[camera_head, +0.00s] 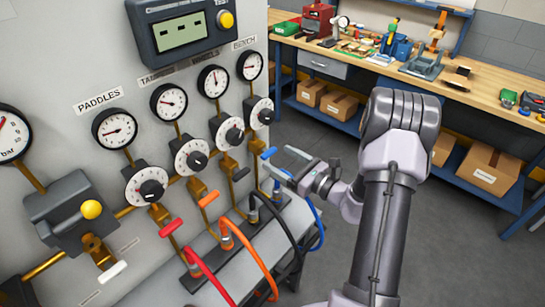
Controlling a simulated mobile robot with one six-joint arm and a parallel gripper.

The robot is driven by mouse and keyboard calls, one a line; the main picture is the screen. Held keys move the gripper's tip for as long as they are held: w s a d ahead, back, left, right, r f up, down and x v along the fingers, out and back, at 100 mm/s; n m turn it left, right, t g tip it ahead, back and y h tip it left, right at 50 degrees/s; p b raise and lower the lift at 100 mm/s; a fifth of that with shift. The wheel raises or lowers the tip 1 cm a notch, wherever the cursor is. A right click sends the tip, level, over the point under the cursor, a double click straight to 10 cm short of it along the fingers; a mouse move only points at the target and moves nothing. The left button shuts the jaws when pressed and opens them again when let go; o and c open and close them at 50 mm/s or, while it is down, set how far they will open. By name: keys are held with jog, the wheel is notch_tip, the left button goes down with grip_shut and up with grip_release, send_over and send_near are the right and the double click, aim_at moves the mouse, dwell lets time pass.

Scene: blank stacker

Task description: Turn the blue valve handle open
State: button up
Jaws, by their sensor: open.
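The blue valve handle (269,153) is the farthest right of a row of coloured lever handles at the foot of the grey panel. It is a short bar lying at a slant. My gripper (279,158) reaches in from the right with its two fingers apart and nothing seen between them. The fingertips are just right of the blue handle in the picture. I cannot tell whether they touch it or how far apart they are in depth. The valve body under the handle is partly hidden by the gripper.
Black (241,174), orange (208,199) and red (171,227) handles line up to the left. Gauges and black-knobbed dials (229,131) sit above. Red, orange, black and blue hoses hang below, close under my gripper. A wooden workbench (345,68) stands behind; grey floor lies between.

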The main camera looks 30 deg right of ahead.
aim_at(272, 154)
jog(key=shift+x, duration=1.7)
jog(key=c, duration=1.4)
jog(key=shift+o, duration=0.2)
jog(key=shift+f+n+b, duration=0.1)
jog(key=shift+n+b, duration=0.2)
jog(key=shift+b, duration=0.25)
jog(key=shift+s+a+f+n+b, duration=0.1)
jog(key=shift+n+b, duration=3.25)
jog(key=shift+n, duration=0.95)
jog(key=shift+a+n+b, duration=0.1)
jog(key=shift+n+b, duration=3.25)
jog(key=shift+n, duration=0.95)
